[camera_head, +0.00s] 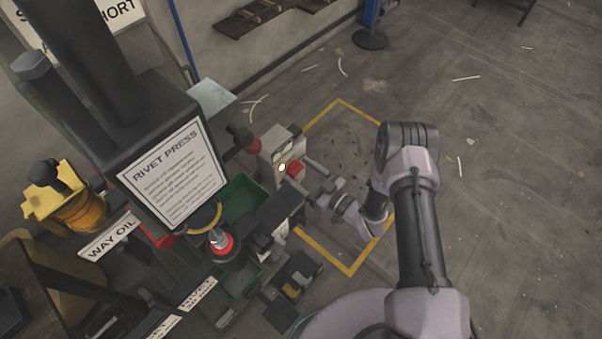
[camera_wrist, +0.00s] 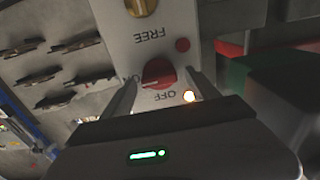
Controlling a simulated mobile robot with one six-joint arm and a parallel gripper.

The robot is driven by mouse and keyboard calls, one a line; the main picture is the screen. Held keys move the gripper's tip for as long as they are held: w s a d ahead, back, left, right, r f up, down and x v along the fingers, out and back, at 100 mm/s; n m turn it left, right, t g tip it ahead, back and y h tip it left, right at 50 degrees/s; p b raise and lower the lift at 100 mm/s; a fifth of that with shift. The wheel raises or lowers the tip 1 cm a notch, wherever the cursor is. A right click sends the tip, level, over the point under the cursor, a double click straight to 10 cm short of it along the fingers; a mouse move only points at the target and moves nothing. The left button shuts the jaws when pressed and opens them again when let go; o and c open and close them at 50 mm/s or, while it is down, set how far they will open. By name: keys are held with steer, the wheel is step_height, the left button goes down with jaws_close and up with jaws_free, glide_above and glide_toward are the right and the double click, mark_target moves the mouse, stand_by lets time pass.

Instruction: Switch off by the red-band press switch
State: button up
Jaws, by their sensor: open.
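The rivet press (camera_head: 125,135) has a red band (camera_head: 222,243) around its ram. A pale switch box (camera_head: 268,153) beside it carries a red rotary knob (camera_head: 295,169) and a lit lamp (camera_head: 282,168). In the wrist view the red knob (camera_wrist: 158,71) sits on a panel with upside-down FREE, ON and OFF labels. A pale mark on the knob points left towards ON, and the lamp (camera_wrist: 189,96) glows. My gripper (camera_head: 297,170) is open at the box. Its fingers (camera_wrist: 160,80) stand either side of the knob; whether they touch it I cannot tell.
Green bins (camera_head: 240,198) lie below the press. The floor to the right is open.

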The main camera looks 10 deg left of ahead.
steer(key=shift+c, duration=0.4)
steer(key=c, duration=1.3)
steer(key=n, duration=0.4)
steer(key=shift+s+n, duration=0.1)
steer(key=shift+n, duration=0.3)
steer(key=n, duration=0.4)
steer(key=shift+f+n, duration=0.1)
steer(key=shift+n, duration=0.2)
steer(key=n, duration=0.4)
steer(key=shift+s+f, duration=0.1)
steer(key=shift+n, duration=2.1)
